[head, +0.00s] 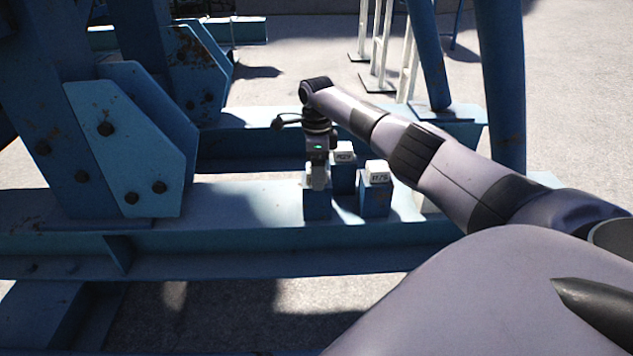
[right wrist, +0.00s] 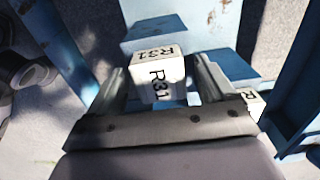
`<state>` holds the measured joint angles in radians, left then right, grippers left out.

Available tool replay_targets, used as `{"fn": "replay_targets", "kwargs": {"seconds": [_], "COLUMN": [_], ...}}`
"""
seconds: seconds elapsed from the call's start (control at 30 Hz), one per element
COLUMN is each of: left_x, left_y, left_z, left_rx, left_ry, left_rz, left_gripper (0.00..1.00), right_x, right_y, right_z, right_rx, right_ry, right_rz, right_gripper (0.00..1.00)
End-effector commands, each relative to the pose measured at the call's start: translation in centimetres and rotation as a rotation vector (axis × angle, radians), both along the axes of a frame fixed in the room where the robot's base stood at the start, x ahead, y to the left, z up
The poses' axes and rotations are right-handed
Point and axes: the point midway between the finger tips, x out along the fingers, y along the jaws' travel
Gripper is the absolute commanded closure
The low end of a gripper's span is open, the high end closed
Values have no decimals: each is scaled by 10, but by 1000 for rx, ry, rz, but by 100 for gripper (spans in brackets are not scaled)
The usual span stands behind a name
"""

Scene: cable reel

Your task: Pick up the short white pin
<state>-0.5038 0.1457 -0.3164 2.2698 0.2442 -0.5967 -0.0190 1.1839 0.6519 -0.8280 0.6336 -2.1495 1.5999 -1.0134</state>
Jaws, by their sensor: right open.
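A white pin marked R31 (right wrist: 158,76) stands between the two fingers of my right gripper (right wrist: 160,84) in the right wrist view. The fingers are open, one on each side of it; I cannot tell whether they touch it. In the head view my right gripper (head: 318,172) points down over the leftmost blue block (head: 317,205) and largely hides the white top there. Two other white-topped pins, one behind (head: 343,158) and one to the right (head: 377,172), stand in blue blocks. My left gripper is not in view.
The blocks stand on a blue steel beam (head: 240,205) with a clear stretch to their left. Large blue bolted plates (head: 130,140) rise at the left. A blue post (head: 503,80) and white posts (head: 383,45) stand behind my right arm.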

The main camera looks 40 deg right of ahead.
Motion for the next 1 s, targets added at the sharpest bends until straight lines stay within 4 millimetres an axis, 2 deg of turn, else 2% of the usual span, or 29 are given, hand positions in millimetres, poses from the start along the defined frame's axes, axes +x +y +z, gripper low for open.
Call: {"fn": "replay_targets", "kwargs": {"seconds": [0.07,0.2,0.3,0.67,0.87,1.0], "left_x": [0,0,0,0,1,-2], "left_y": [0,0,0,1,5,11], "left_z": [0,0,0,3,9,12], "left_rx": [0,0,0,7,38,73], "left_ry": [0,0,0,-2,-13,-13], "left_rz": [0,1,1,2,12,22], "left_gripper": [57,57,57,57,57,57], "right_x": [0,0,1,1,1,1], "right_y": [0,0,0,0,0,0], "right_z": [0,0,2,9,33,60], "right_rx": [0,0,0,0,-1,-2], "right_ry": [0,0,-3,-4,-6,-7], "right_rz": [0,0,0,0,0,1], "right_gripper": [20,66,92,92,92,92]}}
